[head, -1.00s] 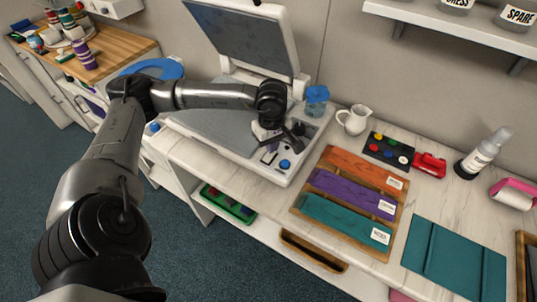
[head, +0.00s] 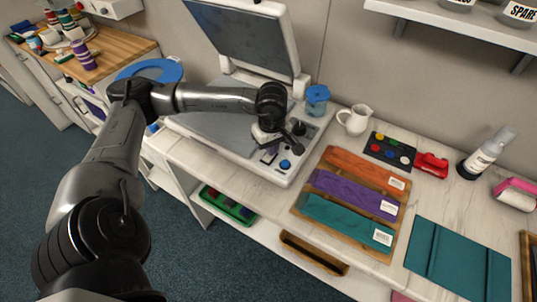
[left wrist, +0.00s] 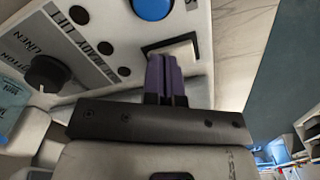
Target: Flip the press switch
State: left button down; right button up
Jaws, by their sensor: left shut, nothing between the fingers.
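The press (head: 215,130) stands on the counter with its grey lid raised. Its control panel at the right front holds a small switch in a dark frame (head: 268,157), beside a round blue button (head: 285,164). In the left wrist view the switch (left wrist: 181,47) is a pale rocker in a dark frame, partly hidden by my fingers. My left gripper (head: 271,146) is over the panel. Its purple fingers (left wrist: 166,78) are shut together with nothing between them, tips at the switch; I cannot tell whether they touch it. My right gripper is in neither view.
A black knob (left wrist: 45,73) and the blue button (left wrist: 152,6) are close to the fingers. A blue-lidded jar (head: 317,98) and a white pitcher (head: 354,120) stand right of the press. A wooden tray of folded cloths (head: 326,217) lies in front of them.

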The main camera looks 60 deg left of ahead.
pick_arm(q)
jog(key=shift+r+p, duration=0.9)
jog(key=shift+r, duration=0.75)
jog(key=shift+r+p, duration=0.9)
jog(key=shift+r, duration=0.9)
